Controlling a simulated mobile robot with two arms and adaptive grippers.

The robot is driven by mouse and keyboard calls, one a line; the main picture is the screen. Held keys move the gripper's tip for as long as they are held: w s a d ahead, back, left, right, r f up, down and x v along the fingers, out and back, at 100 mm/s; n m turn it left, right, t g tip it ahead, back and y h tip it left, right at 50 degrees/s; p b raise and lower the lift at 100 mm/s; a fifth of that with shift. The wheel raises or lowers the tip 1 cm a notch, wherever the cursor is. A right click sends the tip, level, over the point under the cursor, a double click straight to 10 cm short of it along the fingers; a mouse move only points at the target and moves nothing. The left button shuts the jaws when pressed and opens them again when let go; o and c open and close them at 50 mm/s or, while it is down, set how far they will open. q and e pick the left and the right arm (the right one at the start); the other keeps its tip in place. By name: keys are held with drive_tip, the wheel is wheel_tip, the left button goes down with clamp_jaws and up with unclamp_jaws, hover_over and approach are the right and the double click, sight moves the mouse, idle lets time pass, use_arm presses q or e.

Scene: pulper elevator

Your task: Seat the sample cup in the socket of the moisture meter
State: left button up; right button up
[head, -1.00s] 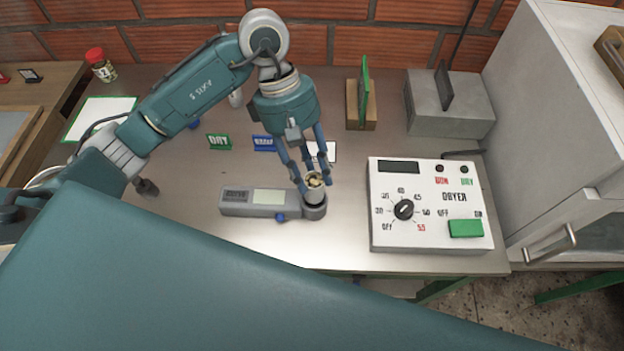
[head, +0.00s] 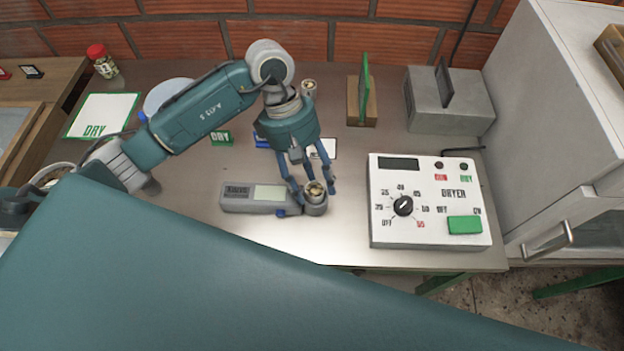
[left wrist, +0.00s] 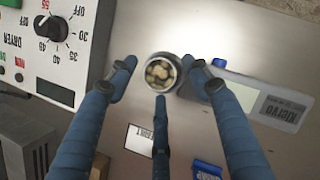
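The moisture meter (head: 238,197) is a flat grey device with a pale display; it also shows in the left wrist view (left wrist: 262,98). Its round socket (head: 316,209) is at its right end. The sample cup (head: 314,190), small, metallic and filled with beans, stands upright at the socket; how deep it sits is hard to tell. It also shows in the left wrist view (left wrist: 162,73). My left gripper (head: 315,194) is low around the cup with its fingers spread, and gaps show beside the cup (left wrist: 163,72). My right gripper is out of view.
The white dryer box (head: 430,235) with dial and green switch stands close right of the meter. Bare steel lies left of the meter.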

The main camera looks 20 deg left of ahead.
use_arm(q)
drive_tip(key=shift+r, duration=0.25)
drive_tip(key=shift+w+a+r, duration=0.15)
drive_tip(key=shift+r, duration=0.05)
drive_tip(key=b+v, duration=0.3)
drive_tip(key=v, duration=0.8)
drive_tip(key=shift+r+b, duration=0.2)
drive_tip(key=shift+b, duration=0.15)
drive_tip(key=shift+r, duration=0.1)
